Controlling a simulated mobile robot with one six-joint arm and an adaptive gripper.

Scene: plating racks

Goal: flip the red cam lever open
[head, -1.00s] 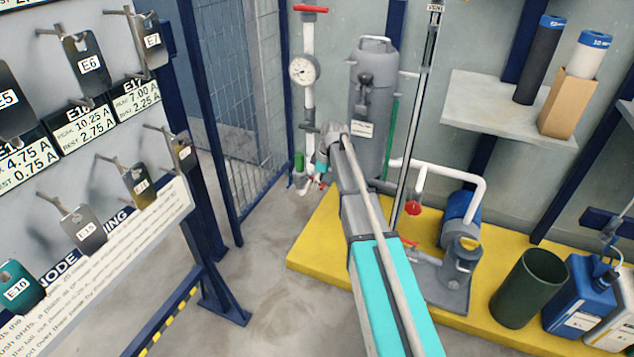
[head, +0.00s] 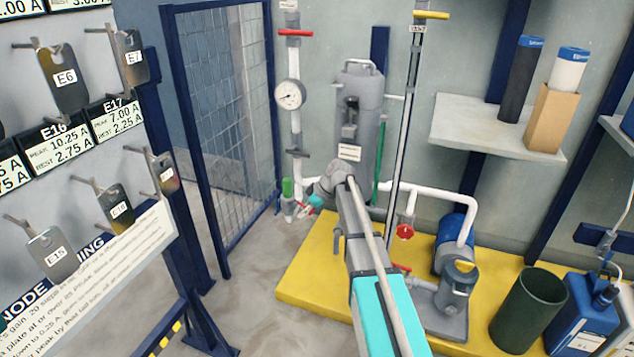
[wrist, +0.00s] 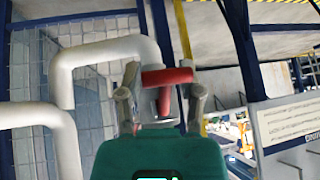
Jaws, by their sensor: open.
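A red T-shaped lever (wrist: 167,77) shows in the wrist view, between the two grey fingers of my gripper (wrist: 164,86). The fingers are apart, one on each side of it; I cannot tell whether either touches it. In the head view my gripper (head: 311,204) is small and partly hidden by my arm. It is low by the vertical white pipe, beside a green fitting (head: 287,188). A small red part (head: 302,210) shows there, probably the same lever.
A gauge (head: 290,94) is on the vertical pipe, beside a grey tank (head: 360,125). A red valve wheel (head: 404,231) and a blue pump (head: 455,235) are right of my arm. A mesh panel (head: 225,110) stands at left. The yellow platform (head: 310,262) lies below.

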